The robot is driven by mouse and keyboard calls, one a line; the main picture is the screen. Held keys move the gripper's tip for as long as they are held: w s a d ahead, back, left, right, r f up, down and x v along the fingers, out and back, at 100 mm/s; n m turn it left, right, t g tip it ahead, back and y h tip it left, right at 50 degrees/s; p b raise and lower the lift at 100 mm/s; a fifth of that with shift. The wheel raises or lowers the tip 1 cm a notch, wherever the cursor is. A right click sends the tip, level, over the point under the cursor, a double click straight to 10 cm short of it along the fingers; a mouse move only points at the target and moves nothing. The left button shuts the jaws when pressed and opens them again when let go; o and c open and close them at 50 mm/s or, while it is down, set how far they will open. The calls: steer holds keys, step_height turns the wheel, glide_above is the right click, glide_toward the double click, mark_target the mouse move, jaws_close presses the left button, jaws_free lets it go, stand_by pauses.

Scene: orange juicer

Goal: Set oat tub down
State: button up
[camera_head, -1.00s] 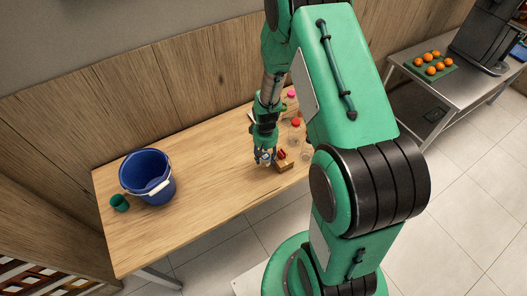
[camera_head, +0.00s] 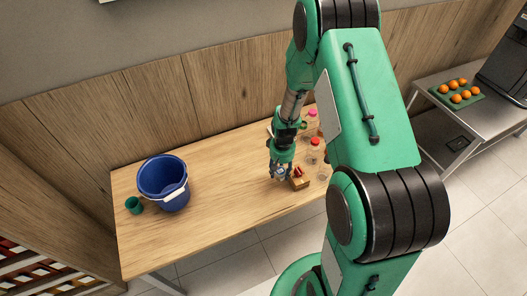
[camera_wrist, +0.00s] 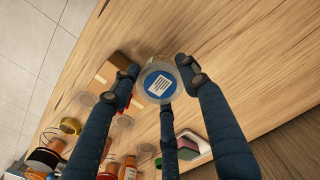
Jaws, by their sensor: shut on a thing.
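The oat tub (camera_wrist: 160,86) is a small clear round tub with a blue top bearing a white label. In the wrist view it sits between my dark fingers, and my gripper is shut on it. In the head view my gripper (camera_head: 281,172) points down low over the wooden table (camera_head: 225,205), just left of a small brown box (camera_head: 299,184). The tub is too small there to tell whether its base touches the table. The brown box also shows beside the tub in the wrist view (camera_wrist: 104,76).
Clear jars with a red lid (camera_head: 315,141) and a pink lid (camera_head: 312,113) stand behind the box, partly hidden by my arm. A blue bucket (camera_head: 161,177) and green cup (camera_head: 134,205) stand at the left. The table between bucket and gripper is clear.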

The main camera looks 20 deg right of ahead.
steer(key=w+a+m+b, duration=0.1)
steer(key=w+a, duration=0.1)
steer(key=w, duration=1)
steer(key=shift+w+a, duration=0.2)
steer(key=shift+a, duration=0.05)
steer(key=shift+w+r, duration=0.1)
steer(key=w+d, duration=0.1)
steer(key=w, duration=0.4)
steer(key=w+d+f, duration=0.1)
steer(key=w, duration=0.4)
steer(key=w+b, duration=0.1)
steer(key=w, duration=0.4)
steer(key=shift+w+d+f, duration=0.25)
steer(key=shift+w+d, duration=0.05)
steer(key=shift+d, duration=0.1)
steer(key=shift+f, duration=1.75)
steer(key=shift+f, duration=0.2)
steer(key=o, duration=1.2)
steer(key=shift+c, duration=0.2)
